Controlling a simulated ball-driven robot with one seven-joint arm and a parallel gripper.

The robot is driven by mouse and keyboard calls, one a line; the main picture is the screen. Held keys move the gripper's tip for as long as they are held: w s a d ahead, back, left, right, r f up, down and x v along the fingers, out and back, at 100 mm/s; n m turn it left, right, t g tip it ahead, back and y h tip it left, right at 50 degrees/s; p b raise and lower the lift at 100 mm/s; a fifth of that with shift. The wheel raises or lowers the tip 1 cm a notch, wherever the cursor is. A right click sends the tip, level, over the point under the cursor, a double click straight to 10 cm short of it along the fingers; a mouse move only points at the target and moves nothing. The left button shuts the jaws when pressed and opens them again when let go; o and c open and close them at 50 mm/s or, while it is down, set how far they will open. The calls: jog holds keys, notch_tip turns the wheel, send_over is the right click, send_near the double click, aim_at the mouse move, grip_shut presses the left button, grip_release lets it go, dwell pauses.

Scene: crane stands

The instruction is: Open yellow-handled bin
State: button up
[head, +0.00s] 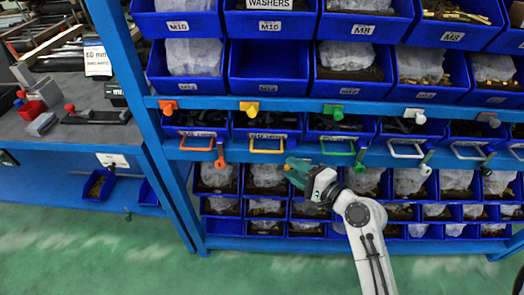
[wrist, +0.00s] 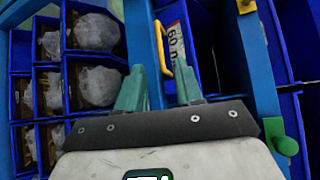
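The yellow-handled bin (head: 265,124) sits in the narrow row of the blue rack, flush with its neighbours, in the head view. Its yellow handle (head: 268,150) hangs on its front. In the wrist view the yellow handle (wrist: 160,46) lies ahead of the gap between my fingertips, beside the bin's white label (wrist: 174,42). My gripper (head: 290,166) is just below and right of the handle in the head view. In the wrist view my gripper (wrist: 160,74) is open, with its two green fingers apart and nothing between them. I cannot tell whether a finger touches the handle.
Neighbouring bins have an orange handle (head: 197,145) on the left and a green handle (head: 337,150) on the right. A yellow knob (head: 249,107) sits on the rail above. Small blue bins (head: 266,207) fill the rows below. A workbench (head: 70,130) stands at left; the green floor is clear.

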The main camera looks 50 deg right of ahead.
jog(key=w+d+f+p, duration=0.1)
jog(key=w, duration=0.9)
jog(key=shift+w+f+p, duration=0.15)
jog(key=shift+f+p, duration=0.1)
jog(key=shift+p, duration=0.05)
jog(key=shift+c, duration=0.3)
grip_shut()
